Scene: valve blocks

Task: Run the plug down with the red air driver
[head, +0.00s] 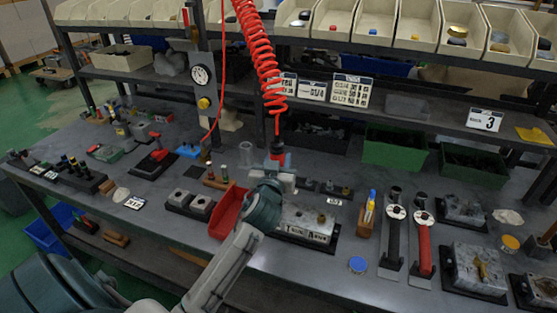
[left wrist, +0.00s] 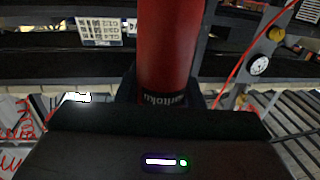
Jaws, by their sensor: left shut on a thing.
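The red air driver (head: 277,152) hangs upright below a red coiled hose (head: 262,60). My left gripper (head: 282,176) is shut on it, above the rear of a grey valve block (head: 303,222) with a white lettered front. In the left wrist view the driver's red body (left wrist: 170,45) rises from between the jaws, with a dark label at its lower end. The driver's lower tip is hidden behind my gripper and wrist. Small brass-coloured fittings (head: 321,217) show on top of the block; I cannot tell which is the plug. My right gripper is out of view.
A red bin (head: 229,212) stands just left of the block. A wooden holder with markers (head: 366,215) and two long-handled tools (head: 393,240) stand to its right. Green bins (head: 394,148) are behind. A blue round cap (head: 357,264) lies near the front edge.

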